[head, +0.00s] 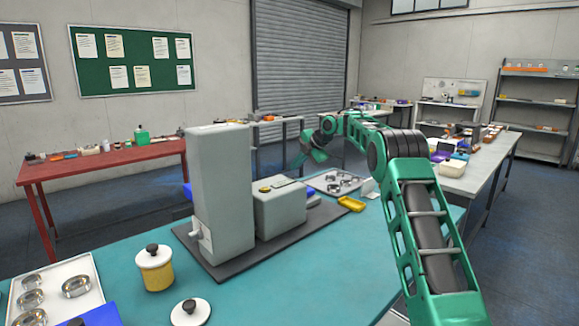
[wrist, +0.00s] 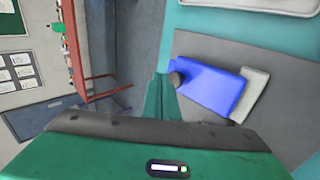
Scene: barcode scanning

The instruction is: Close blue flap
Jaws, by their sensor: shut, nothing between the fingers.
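The blue flap (wrist: 212,86) shows in the wrist view as a flat blue panel over a dark grey base plate, with a pale grey part (wrist: 250,95) along its right side. A dark round knob (wrist: 176,78) is at its left edge. My gripper (wrist: 163,84) is shut and empty, its green fingers beside the flap's left edge near the knob; I cannot tell whether they touch. In the head view my gripper (head: 303,158) is behind the grey machine (head: 222,190). Blue parts show beside the machine there, mostly hidden, so the flap's angle is unclear.
A lidded yellow pot (head: 155,272), a loose white lid (head: 190,312) and a tray of metal rings (head: 60,305) are at the front left. The teal table (head: 330,260) is clear at front right.

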